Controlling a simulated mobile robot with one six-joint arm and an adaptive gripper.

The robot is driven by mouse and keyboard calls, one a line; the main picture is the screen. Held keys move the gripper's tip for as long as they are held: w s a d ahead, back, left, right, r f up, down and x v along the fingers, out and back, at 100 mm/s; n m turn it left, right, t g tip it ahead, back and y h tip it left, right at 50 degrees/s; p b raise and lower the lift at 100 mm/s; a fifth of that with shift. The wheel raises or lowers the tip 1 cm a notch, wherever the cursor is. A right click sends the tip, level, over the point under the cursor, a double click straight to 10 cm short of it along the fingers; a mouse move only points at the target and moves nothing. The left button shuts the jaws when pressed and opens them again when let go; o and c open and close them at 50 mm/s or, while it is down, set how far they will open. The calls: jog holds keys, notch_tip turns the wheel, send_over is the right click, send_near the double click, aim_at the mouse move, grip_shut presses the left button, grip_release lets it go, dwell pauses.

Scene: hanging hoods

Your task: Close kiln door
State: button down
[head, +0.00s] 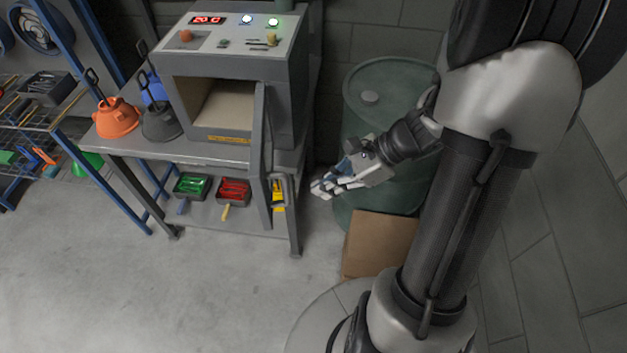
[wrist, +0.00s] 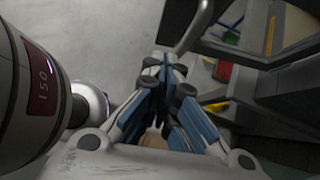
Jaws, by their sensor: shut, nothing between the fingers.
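The kiln (head: 240,60) is a grey box on a metal workbench. Its door (head: 262,165) stands open, swung out toward the front and seen nearly edge-on at the right side of the opening. The pale chamber (head: 225,103) is exposed and looks empty. My gripper (head: 318,189) is shut and empty, to the right of the door with a gap between them in the head view. In the wrist view the closed fingers (wrist: 163,72) show in the middle. A dark grey edged part (wrist: 186,22) lies just beyond the fingertips; it seems to be the door.
A green drum (head: 372,105) and a cardboard box (head: 378,246) stand beside my arm. Orange (head: 117,120) and dark (head: 160,122) hoods sit on the bench left of the kiln. Red (head: 233,190) and green (head: 192,185) tool trays are underneath. The floor in front is clear.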

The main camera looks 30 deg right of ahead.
aim_at(269, 212)
jog(key=b+x, duration=0.1)
jog(key=x, duration=0.2)
jog(key=a+r+b+x, duration=0.1)
jog(key=x, duration=0.2)
jog(key=b+x, duration=0.1)
jog(key=x, duration=0.3)
jog(key=shift+w+a+r, duration=0.25)
jog(key=shift+w+a, duration=0.1)
jog(key=shift+w, duration=0.05)
jog(key=shift+w+a, duration=0.15)
jog(key=shift+a, duration=0.2)
jog(key=shift+w, duration=0.1)
